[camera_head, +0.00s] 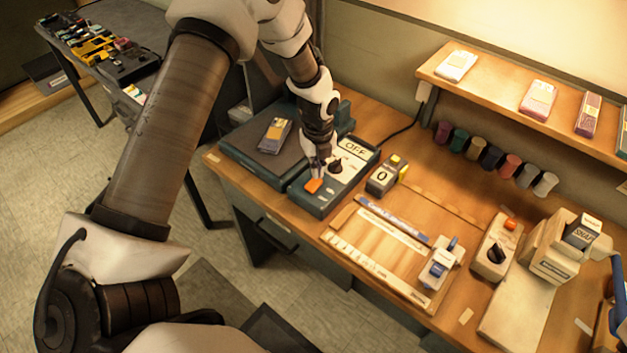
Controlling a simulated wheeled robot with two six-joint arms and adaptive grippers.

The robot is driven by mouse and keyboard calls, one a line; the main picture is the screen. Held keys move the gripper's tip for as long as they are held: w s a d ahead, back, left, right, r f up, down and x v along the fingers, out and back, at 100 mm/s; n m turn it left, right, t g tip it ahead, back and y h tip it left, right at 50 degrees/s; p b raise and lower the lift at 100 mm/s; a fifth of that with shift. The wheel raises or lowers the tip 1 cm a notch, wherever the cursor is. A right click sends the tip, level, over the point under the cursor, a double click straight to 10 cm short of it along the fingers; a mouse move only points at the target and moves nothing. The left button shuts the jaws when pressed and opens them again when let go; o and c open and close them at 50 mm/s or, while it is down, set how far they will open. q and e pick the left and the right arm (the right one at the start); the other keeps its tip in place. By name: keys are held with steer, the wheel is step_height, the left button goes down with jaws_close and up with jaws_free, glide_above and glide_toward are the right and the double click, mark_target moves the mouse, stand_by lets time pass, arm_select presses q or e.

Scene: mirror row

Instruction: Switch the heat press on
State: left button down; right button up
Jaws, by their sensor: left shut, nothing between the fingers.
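The heat press (252,140) is a dark grey-green machine at the left end of the wooden bench. Its control box (325,203) carries an orange rocker switch (313,186), a black knob (336,165) and a label (354,148) reading OFF. My left gripper (317,176) points down with its fingers shut and empty, right at the orange switch. I cannot tell whether the tips touch it. My left arm hides part of the press behind it. At the right edge a blue and dark part shows, but I cannot make out my right gripper.
A small packet (274,135) lies on the press. To the right are a counter block (384,176) showing 0, a wooden board (380,245) with a blue slider, and a beige box (494,248) with another orange button and black knob. A shelf (480,86) overhangs hanging spools.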

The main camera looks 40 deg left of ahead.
arm_select(q)
steer(key=shift+f+b, duration=0.55)
steer(key=shift+f, duration=0.45)
stand_by(0.3)
step_height(320, 180, up, 7)
steer(key=p, duration=0.6)
steer(key=shift+r, duration=0.1)
stand_by(0.3)
